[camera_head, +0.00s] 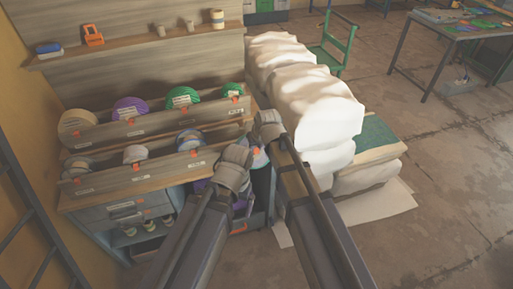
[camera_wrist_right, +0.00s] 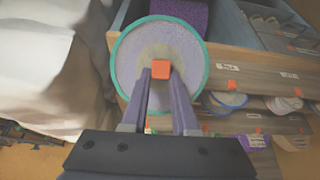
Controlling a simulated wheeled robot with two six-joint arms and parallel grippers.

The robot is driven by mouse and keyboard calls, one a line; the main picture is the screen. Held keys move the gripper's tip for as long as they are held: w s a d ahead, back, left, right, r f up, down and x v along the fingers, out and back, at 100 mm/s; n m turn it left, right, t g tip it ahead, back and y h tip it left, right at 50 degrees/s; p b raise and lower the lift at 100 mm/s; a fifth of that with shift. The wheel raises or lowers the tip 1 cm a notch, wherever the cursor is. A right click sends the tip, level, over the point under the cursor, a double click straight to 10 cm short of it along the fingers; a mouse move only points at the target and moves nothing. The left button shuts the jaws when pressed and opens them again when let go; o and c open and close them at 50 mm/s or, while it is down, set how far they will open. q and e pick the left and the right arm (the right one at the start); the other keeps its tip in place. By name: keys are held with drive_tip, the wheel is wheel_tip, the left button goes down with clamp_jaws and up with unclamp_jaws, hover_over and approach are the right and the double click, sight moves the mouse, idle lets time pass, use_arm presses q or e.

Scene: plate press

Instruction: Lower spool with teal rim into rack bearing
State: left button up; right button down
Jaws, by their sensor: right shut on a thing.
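The spool with the teal rim (camera_wrist_right: 128,36) fills the upper middle of the right wrist view, its pale round face toward the camera. An orange square piece (camera_wrist_right: 161,69) sits at its centre. My right gripper (camera_wrist_right: 161,76) has its fingers closed on that piece and holds the spool. In the head view my right gripper (camera_head: 268,131) is beside the rack's right end, its fingertips hidden. The wooden rack (camera_head: 148,128) carries two rows of spools. Whether the spool touches a bearing cannot be told. My left gripper (camera_head: 235,168) is near the rack's lower right front; its fingers are hidden.
A green spool (camera_head: 183,97) and a purple spool (camera_head: 130,107) stand in the upper row. White padded bundles (camera_head: 318,100) stand close on the right of the rack. A drawer cabinet (camera_head: 120,208) is below. Open floor (camera_head: 420,160) lies farther right.

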sight(257, 153)
drive_tip(key=shift+a+f+b, duration=0.2)
drive_tip(key=shift+f+b, duration=0.1)
drive_tip(key=shift+f, duration=0.1)
drive_tip(key=shift+f+t+b, duration=0.2)
drive_tip(key=shift+t+b, duration=0.1)
drive_tip(key=shift+b, duration=0.1)
drive_tip(key=f+t+y+b, duration=0.1)
drive_tip(key=b, duration=0.2)
drive_tip(key=f+t+y+b, duration=0.1)
drive_tip(key=t+b, duration=0.1)
drive_tip(key=b, duration=0.1)
drive_tip(key=shift+d+t, duration=0.15)
drive_tip(key=shift+t, duration=0.15)
drive_tip(key=t+b, duration=0.1)
drive_tip(key=d+t+b, duration=0.1)
drive_tip(key=b, duration=0.1)
drive_tip(key=t+b, duration=0.1)
drive_tip(key=shift+s+d+r+y+b, duration=0.15)
drive_tip(key=shift+s+r+y+b, duration=0.15)
drive_tip(key=shift+s+b, duration=0.05)
drive_tip(key=shift+s+d+r+t+b, duration=0.15)
drive_tip(key=shift+d+r+t+b, duration=0.35)
drive_tip(key=shift+t+b, duration=0.15)
